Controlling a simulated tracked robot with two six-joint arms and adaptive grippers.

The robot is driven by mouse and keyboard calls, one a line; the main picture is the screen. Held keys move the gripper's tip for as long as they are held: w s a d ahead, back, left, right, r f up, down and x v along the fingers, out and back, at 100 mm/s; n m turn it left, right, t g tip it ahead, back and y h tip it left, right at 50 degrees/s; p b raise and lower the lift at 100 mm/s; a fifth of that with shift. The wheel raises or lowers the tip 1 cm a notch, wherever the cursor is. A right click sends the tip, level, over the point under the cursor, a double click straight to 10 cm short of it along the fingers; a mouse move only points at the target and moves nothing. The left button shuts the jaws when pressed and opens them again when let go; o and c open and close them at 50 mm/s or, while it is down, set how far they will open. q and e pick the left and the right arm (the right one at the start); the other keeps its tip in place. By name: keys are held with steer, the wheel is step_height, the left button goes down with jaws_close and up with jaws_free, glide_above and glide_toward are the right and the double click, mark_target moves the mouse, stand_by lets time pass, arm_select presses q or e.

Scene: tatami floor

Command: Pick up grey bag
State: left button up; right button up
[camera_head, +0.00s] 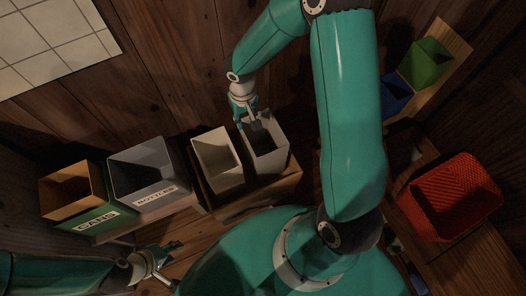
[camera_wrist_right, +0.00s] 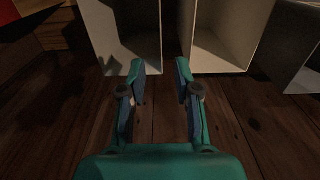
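I cannot make out a grey bag in either view. My right gripper (camera_head: 247,121) is at the back rim of the right pale bin (camera_head: 267,163) in the head view. In the right wrist view the same gripper (camera_wrist_right: 161,68) has its fingers apart with nothing between them. Pale open bins stand just beyond the fingertips there. My left gripper (camera_head: 172,264) is low at the left in the head view, with its fingers spread and nothing seen in them. The dark insides of the bins are hard to read.
A second pale bin (camera_head: 218,165), a grey bottles bin (camera_head: 150,181) and a green cans bin (camera_head: 85,211) stand to the left. A red basket (camera_head: 451,197), a blue bin (camera_head: 395,96) and a green bin (camera_head: 425,63) are at the right. My arm blocks the middle.

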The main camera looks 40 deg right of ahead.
steer(key=b, duration=0.2)
glide_above(247, 143)
step_height(247, 143, down, 11)
steer(key=shift+f+b, duration=0.5)
steer(key=shift+f, duration=2.15)
jaws_close()
